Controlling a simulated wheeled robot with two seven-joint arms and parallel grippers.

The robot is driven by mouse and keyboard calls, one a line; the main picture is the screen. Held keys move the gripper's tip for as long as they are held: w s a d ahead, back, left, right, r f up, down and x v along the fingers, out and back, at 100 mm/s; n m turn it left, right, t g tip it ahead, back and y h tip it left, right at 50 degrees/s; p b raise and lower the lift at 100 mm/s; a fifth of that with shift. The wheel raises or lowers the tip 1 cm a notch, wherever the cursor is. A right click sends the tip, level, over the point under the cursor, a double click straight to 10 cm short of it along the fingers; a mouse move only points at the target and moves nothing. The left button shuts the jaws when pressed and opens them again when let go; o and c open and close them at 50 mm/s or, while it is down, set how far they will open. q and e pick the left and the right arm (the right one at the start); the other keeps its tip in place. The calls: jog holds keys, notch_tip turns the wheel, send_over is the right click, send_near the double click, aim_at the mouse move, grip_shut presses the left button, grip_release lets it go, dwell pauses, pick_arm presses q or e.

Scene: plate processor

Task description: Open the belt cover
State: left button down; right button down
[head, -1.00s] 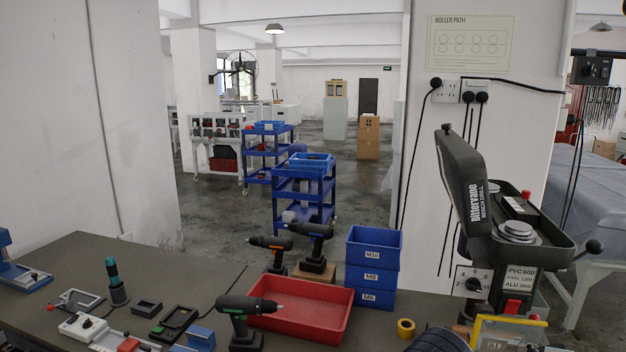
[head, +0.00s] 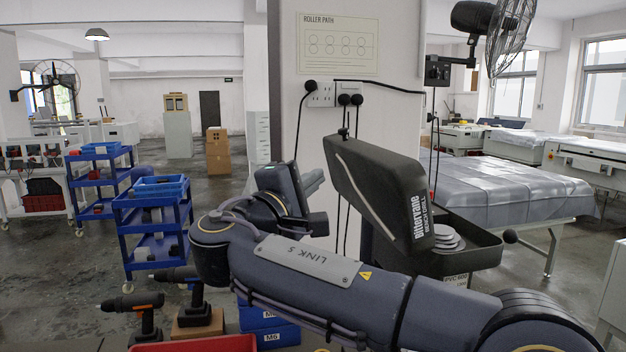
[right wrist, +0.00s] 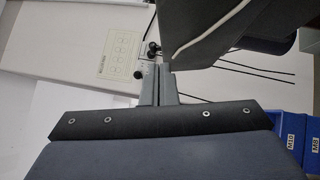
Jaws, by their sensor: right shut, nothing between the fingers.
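The belt cover (head: 378,190) is the dark lid of the bench drill. It stands raised at the left of the drill's open tray (head: 480,252), and stepped pulleys (head: 446,237) show in the tray. My right gripper (head: 318,178) is just left of the cover in the head view, its fingers pointing toward it. In the right wrist view the fingers (right wrist: 157,68) are shut and empty, with their tips close to the cover's edge (right wrist: 215,35). I cannot tell whether they touch it. My right arm hides the drill's lower part. My left gripper is not in view.
A pillar with a poster (head: 338,43) and sockets with hanging cables stands behind the drill. Cordless drills (head: 140,308), blue bins (head: 272,325) and a red tray (head: 195,345) lie at the front left. A covered table (head: 500,185) stands at the back right.

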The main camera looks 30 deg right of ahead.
aim_at(366, 155)
jog(key=p+x, duration=0.1)
jog(key=x, duration=0.2)
jog(key=s+p+x, duration=0.1)
jog(key=x, duration=0.1)
jog(key=d+p+x, duration=0.1)
jog(key=x, duration=0.2)
jog(key=shift+s+d+r, duration=0.2)
jog(key=shift+d+r, duration=0.05)
jog(key=shift+d, duration=0.4)
jog(key=shift+s, duration=0.1)
jog(key=d+r, duration=0.2)
jog(key=d, duration=0.1)
jog(key=shift+s+d+r, duration=0.15)
jog(key=shift+s+d, duration=0.05)
jog(key=shift+s, duration=0.2)
jog(key=shift+a, duration=0.1)
